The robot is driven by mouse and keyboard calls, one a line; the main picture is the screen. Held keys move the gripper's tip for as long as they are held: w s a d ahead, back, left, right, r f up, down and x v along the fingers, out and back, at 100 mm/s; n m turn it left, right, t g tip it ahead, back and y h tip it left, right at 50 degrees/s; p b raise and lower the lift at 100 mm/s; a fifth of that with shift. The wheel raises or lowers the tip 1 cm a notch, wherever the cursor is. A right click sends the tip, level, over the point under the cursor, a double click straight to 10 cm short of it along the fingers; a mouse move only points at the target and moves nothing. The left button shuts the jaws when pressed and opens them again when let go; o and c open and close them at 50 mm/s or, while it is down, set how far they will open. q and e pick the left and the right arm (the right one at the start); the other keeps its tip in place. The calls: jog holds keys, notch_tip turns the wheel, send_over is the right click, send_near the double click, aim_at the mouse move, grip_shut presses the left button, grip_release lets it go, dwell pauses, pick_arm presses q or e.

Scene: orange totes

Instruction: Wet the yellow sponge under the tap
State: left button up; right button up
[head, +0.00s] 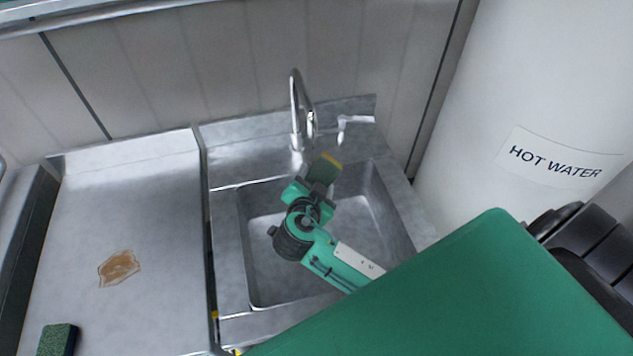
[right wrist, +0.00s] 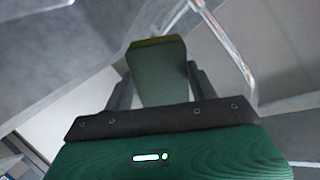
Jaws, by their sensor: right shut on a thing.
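My right gripper (head: 317,190) is shut on a sponge (head: 324,171) with a green face and a thin yellow edge. It holds the sponge over the back part of the sink basin (head: 397,222). In the right wrist view the sponge (right wrist: 158,78) sits between the two dark fingers (right wrist: 160,88). The chrome tap (head: 296,108) stands behind the basin, with its spout curving forward near the sponge. A lever (head: 355,119) is to its right. I cannot tell whether water runs. My left gripper is not in view.
A steel counter (head: 150,215) lies left of the sink, with a brown stain (head: 119,267) and a dark green sponge (head: 57,340) at its front. A white hot water tank (head: 540,90) stands to the right. The wall is close behind the tap.

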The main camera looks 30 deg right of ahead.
jog(key=s+a+b, duration=0.1)
jog(key=s+a, duration=0.1)
jog(key=s, duration=0.5)
jog(key=shift+s+a, duration=0.3)
dwell(0.4)
dwell(1.2)
jog(key=s+a+r, duration=0.1)
jog(key=s+r, duration=0.3)
jog(key=shift+s+a+p, duration=0.35)
dwell(0.4)
